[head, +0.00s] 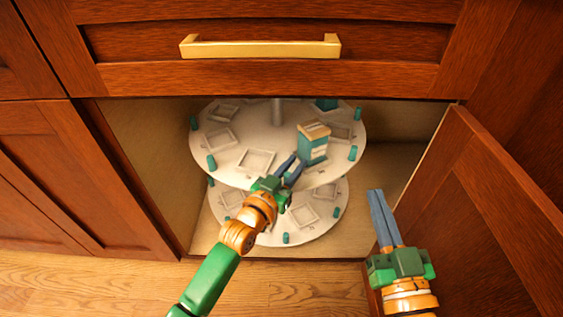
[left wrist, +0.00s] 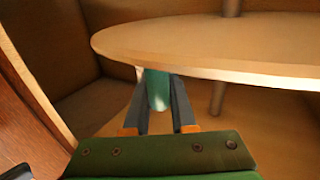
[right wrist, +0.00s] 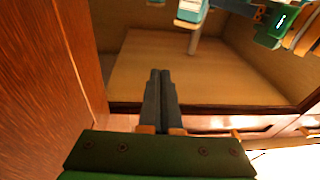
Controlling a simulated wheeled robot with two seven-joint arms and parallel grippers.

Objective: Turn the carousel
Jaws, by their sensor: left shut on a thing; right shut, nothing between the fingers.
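The carousel has a round white upper tier (head: 225,150) and a lower tier (head: 265,235) on a central post (head: 277,112), inside the open cabinet. Teal pegs stand around the rims, and square frames mark the tops. A teal and white box with a tan top (head: 313,145) stands on the upper tier. My left gripper (head: 290,168) is at the upper tier's front edge, shut on a teal peg (left wrist: 158,90) below the tier's rim in the left wrist view. My right gripper (head: 381,205) is shut and empty, outside the cabinet's front right; its closed fingers show in the right wrist view (right wrist: 160,90).
An open cabinet door (head: 490,190) stands close to the right of my right gripper. A drawer with a gold handle (head: 260,47) is above the opening. The cabinet's left wall (head: 150,170) bounds the carousel. Part of another teal item (head: 326,104) shows at the tier's back.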

